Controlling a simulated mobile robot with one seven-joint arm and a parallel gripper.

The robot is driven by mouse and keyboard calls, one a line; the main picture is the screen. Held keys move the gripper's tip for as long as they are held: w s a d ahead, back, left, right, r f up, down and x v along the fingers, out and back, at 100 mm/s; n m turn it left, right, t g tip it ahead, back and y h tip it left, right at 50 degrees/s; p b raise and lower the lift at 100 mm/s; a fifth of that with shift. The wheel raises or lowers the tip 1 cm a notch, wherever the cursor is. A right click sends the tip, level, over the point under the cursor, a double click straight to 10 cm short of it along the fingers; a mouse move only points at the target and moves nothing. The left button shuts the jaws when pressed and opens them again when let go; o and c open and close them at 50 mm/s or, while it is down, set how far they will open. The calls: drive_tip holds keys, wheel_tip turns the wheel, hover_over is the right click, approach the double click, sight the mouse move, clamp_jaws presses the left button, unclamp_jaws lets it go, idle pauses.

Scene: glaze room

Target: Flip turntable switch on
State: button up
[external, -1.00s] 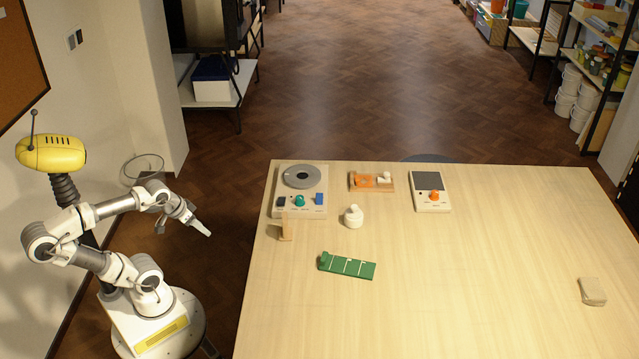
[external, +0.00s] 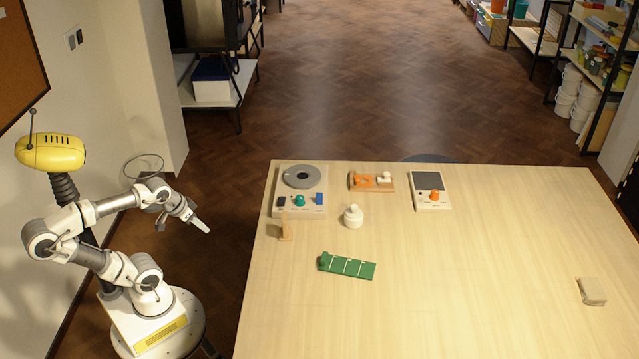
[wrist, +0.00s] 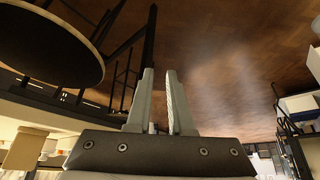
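The turntable (external: 314,179) is a pale box at the far left corner of the table, with a grey disc (external: 301,177) on top. Its front panel has a dark switch-like block (external: 281,201) at left, a green knob (external: 300,201) in the middle and a blue block (external: 319,198) at right. I cannot tell which way either block is set. My gripper (external: 204,227) is empty, off the table's left edge, to the left of the turntable and apart from it. In the wrist view my gripper (wrist: 160,75) shows a gap between its two fingers; the turntable is not recognizable there.
A small wooden stand (external: 286,227) is in front of the turntable. A white jar (external: 353,216), an orange device (external: 371,182), a pale box with an orange knob (external: 431,192) and a green board (external: 347,265) stand nearby. The table's right half is mostly clear, with a beige block (external: 593,291).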

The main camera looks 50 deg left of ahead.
drive_tip(key=w+r+p, duration=0.1)
drive_tip(key=r+p, duration=0.1)
drive_tip(key=r, duration=0.1)
drive_tip(key=w+d+r+m+g+p, duration=0.1)
drive_tip(key=w+r+p, duration=0.1)
drive_tip(key=r+p, duration=0.1)
drive_tip(key=w+d+r+m+p, duration=0.1)
drive_tip(key=w+r+p, duration=0.1)
drive_tip(key=r+p, duration=0.1)
drive_tip(key=shift+w+d+r+g+h, duration=0.15)
drive_tip(key=shift+r+g+h, duration=0.15)
drive_tip(key=shift+r+h, duration=0.15)
clamp_jaws()
wheel_tip(320, 180, up, 15)
drive_tip(key=m+g+p, duration=0.5)
drive_tip(key=m+p, duration=0.2)
drive_tip(key=p, duration=1.7)
hover_over(281, 203)
drive_tip(key=w+a, duration=0.2)
drive_tip(key=shift+s+d, duration=0.1)
drive_tip(key=shift+s, duration=0.05)
drive_tip(key=f, duration=0.4)
drive_tip(key=s+d+f, duration=0.1)
drive_tip(key=f, duration=0.8)
drive_tip(key=shift+s+d+f, duration=0.15)
drive_tip(key=shift+s+f, duration=0.05)
drive_tip(key=shift+f, duration=0.2)
drive_tip(key=shift+b, duration=0.3)
